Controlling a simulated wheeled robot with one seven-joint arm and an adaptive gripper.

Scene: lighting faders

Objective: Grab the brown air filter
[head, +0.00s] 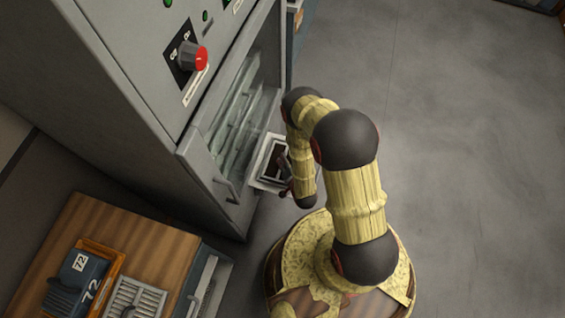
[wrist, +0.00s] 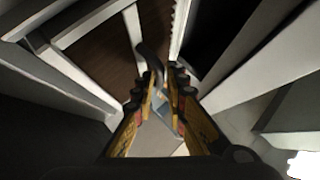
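The brown air filter (head: 273,158) appears as a dark brown panel inside a pale frame low on the cabinet's side in the head view. In the wrist view the brown panel (wrist: 105,55) fills the upper left, set between pale frame bars. A curved grey handle (wrist: 150,58) stands out in front of it. My gripper (head: 287,172) is right at the frame. In the wrist view my gripper (wrist: 163,82) has its fingers apart, with the end of the handle between or just ahead of the tips. I cannot tell whether they touch it.
A tall grey cabinet (head: 110,80) with a red knob (head: 194,57) and a glass-fronted door stands left of my arm. A low wooden-topped unit (head: 150,240) holds a dark box marked 72 (head: 80,278) and a grey vented piece (head: 135,298). The floor (head: 460,150) at right is clear.

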